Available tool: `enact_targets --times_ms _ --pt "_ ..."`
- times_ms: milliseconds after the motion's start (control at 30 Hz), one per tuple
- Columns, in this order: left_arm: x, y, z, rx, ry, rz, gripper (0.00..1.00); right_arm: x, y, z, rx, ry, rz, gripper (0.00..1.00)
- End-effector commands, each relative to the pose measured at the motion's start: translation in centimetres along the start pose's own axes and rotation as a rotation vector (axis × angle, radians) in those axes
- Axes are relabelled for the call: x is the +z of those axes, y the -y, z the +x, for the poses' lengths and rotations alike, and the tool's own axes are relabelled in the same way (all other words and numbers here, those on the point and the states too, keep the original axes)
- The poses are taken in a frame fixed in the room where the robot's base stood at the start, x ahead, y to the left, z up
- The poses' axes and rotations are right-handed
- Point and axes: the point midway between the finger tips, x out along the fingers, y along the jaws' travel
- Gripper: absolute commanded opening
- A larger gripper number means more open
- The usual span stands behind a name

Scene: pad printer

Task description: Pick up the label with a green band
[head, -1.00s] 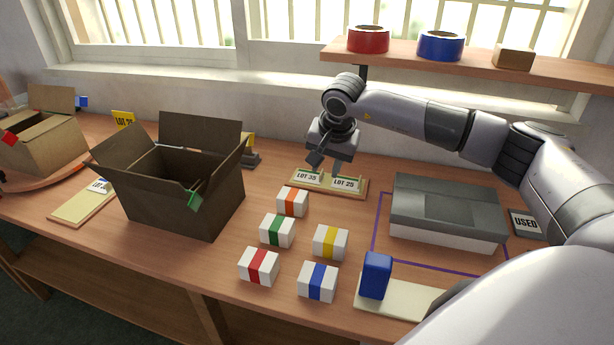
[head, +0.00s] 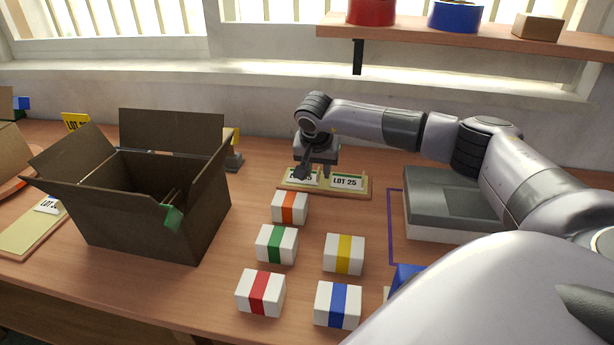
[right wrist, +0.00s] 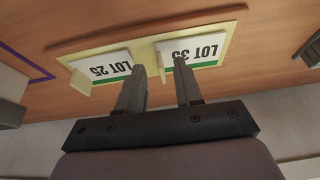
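A LOT 25 label (head: 346,182) and a LOT 35 label (right wrist: 192,50) stand side by side in a wooden holder (head: 310,190) on the table. In the right wrist view, each white label shows a green band along one edge; the LOT 25 label (right wrist: 103,68) is on the left there. My right gripper (right wrist: 152,62) is open, its two fingers apart and reaching over the holder near the LOT 35 label. In the head view my right gripper (head: 302,172) hides part of the LOT 35 label. Contact cannot be told. My left gripper is not in view.
An open dark box (head: 150,225) stands left of the holder. Several white boxes with coloured bands, including a green-banded one (head: 277,244), stand in front. A grey-lidded case (head: 450,205) is at right. A shelf (head: 450,32) overhangs the back.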

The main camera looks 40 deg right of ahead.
Motion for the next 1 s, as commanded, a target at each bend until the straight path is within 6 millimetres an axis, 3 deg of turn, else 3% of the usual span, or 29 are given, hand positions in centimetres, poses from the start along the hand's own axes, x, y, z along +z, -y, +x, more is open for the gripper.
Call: enact_targets --times_ms 333,433,467,867,1000 --pt "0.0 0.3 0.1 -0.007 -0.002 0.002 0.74 0.0 0.1 1.0 -0.002 0.0 -0.002 0.35" --pt "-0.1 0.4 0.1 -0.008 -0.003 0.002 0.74 0.0 0.1 1.0 -0.002 0.0 -0.001 0.03" --pt "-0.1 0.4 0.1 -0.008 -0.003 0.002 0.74 0.0 0.1 1.0 -0.002 0.0 -0.001 0.0" --pt "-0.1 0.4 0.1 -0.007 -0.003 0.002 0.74 0.0 0.1 0.9 -0.002 0.0 -0.001 0.0" --pt "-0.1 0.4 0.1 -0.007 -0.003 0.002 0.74 -0.6 0.1 -0.2 -0.004 -0.002 0.001 0.0"
